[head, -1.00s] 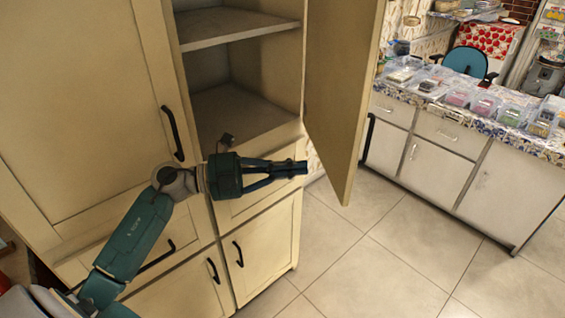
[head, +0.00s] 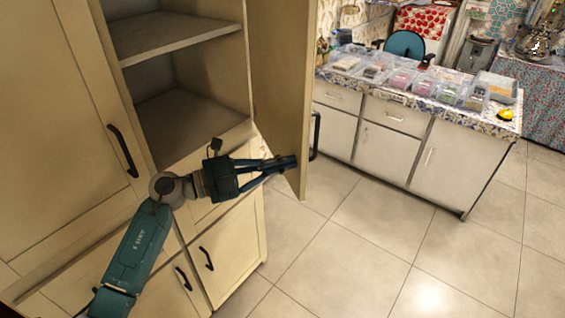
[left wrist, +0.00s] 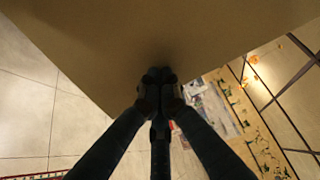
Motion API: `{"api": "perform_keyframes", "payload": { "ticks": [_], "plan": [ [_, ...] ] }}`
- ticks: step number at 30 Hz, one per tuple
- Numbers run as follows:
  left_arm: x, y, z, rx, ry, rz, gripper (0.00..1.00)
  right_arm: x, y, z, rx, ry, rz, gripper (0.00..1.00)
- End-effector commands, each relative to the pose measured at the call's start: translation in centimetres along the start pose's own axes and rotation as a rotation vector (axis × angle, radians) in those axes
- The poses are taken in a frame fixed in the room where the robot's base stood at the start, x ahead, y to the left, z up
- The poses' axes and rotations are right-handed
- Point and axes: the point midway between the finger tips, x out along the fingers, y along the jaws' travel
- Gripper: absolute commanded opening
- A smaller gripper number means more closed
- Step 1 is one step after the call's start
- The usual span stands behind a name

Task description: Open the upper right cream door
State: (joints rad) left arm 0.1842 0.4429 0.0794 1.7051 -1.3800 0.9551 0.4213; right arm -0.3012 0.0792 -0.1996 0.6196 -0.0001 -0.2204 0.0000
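The upper right cream door (head: 282,80) stands swung open, its inner face toward the shelves and its black handle (head: 315,136) just showing past the far edge. My left gripper (head: 288,163) is in front of the lower part of the door's inner face. Its fingertips are together with nothing seen between them. In the left wrist view the fingertips (left wrist: 158,76) meet at the tan door panel (left wrist: 150,35), at or very near its surface; exact contact is hard to tell. My right gripper is not in view.
The open cabinet compartment (head: 190,110) shows empty shelves. A closed cream door (head: 55,130) is to the left, with closed lower doors (head: 225,255) below. A counter (head: 400,150) with plastic boxes stands to the right. Tiled floor (head: 350,240) lies clear between.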

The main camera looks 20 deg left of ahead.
Motion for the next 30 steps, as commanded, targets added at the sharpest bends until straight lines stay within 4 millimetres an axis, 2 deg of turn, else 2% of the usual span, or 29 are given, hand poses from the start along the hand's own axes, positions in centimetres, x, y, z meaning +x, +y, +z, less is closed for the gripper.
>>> {"api": "perform_keyframes", "payload": {
  "ticks": [4,7,13,21,25,30],
  "plan": [
    [1.4,-0.2,-0.2,0.001,0.002,-0.002,0.0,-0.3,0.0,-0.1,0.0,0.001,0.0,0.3],
    [3.2,-0.3,-0.3,0.0,0.002,-0.003,0.0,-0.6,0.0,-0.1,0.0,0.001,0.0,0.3],
    [8.5,-0.3,-0.1,0.002,0.003,-0.002,0.0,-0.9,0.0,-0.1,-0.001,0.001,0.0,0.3],
    [15.6,-0.1,1.3,0.001,0.001,-0.002,0.0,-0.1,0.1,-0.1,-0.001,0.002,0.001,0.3],
    [18.1,-0.2,2.2,0.0,-0.002,-0.002,0.0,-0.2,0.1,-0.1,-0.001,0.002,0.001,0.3],
    [20.4,-0.2,3.0,0.001,-0.073,-0.001,0.0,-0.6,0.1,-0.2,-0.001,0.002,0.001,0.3]
  ]
}}
